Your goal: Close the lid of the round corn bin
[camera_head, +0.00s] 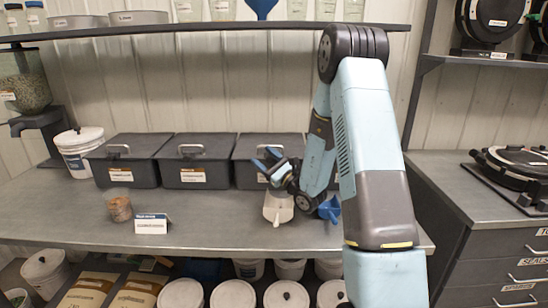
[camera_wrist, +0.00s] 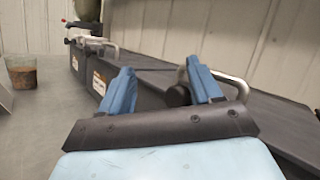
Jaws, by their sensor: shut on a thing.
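My gripper (camera_head: 272,165), with blue fingers, is over the right part of the bench in front of the third dark bin (camera_head: 247,172). Its fingers show in the wrist view (camera_wrist: 160,92), with a silver handle (camera_wrist: 228,86) beside the right finger and a dark rounded piece (camera_wrist: 178,96) at that finger's inner side. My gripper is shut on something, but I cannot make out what. A white round bucket (camera_head: 80,158) with a lid on stands at the bench's left. Its label is unreadable, so I cannot tell if it is the corn bin.
Two more dark bins (camera_head: 125,170) (camera_head: 198,172) stand along the wall, lids down. A white container (camera_head: 278,210) sits below my gripper, a blue object (camera_head: 330,208) beside it. A cup of seed (camera_head: 119,208) and a card (camera_head: 151,225) stand left. The bench front between is clear.

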